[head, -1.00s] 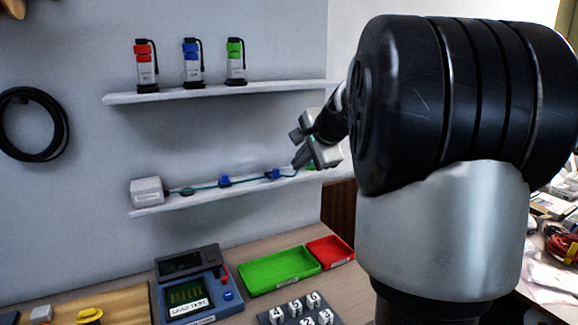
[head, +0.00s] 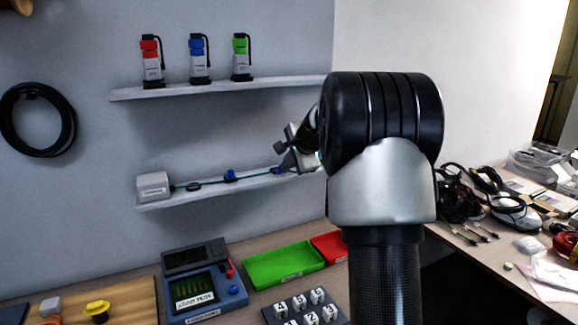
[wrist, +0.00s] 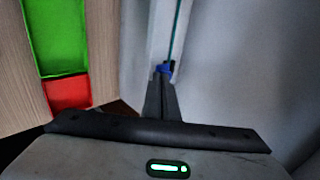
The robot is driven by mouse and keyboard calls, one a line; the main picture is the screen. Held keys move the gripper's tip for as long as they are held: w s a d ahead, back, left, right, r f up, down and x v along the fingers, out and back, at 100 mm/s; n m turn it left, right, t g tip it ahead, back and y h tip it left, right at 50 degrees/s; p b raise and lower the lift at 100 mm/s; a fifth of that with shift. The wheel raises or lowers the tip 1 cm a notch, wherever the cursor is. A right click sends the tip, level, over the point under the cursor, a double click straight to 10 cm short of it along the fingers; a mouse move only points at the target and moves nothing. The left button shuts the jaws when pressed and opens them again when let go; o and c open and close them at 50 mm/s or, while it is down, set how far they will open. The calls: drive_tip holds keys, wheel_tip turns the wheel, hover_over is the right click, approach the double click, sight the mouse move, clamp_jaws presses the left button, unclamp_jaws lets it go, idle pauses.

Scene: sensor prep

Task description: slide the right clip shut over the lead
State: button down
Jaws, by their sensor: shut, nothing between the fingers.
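The green lead (head: 209,182) runs along the lower shelf from a white box (head: 153,186). A blue clip (head: 231,176) sits on it mid-shelf. The right clip, also blue, is at my gripper's tips in the head view, largely covered there; in the wrist view the blue right clip (wrist: 164,69) shows just beyond the fingertips. My gripper (head: 281,161) is shut and empty, its fingers together (wrist: 162,84) at the clip. I cannot tell whether they touch it, or whether the clip is closed over the lead.
The lower shelf (head: 215,197) is narrow and backed by the wall. An upper shelf (head: 220,89) above holds red, blue and green devices. On the table below are a green tray (head: 284,280), a red tray (head: 330,247) and a blue tester (head: 203,305).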

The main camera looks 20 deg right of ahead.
drive_tip(key=w+p, duration=0.2)
drive_tip(key=w, duration=0.1)
drive_tip(key=shift+w+a+r+p, duration=0.1)
drive_tip(key=shift+w+p, duration=0.05)
drive_tip(key=shift+p, duration=0.15)
idle(0.3)
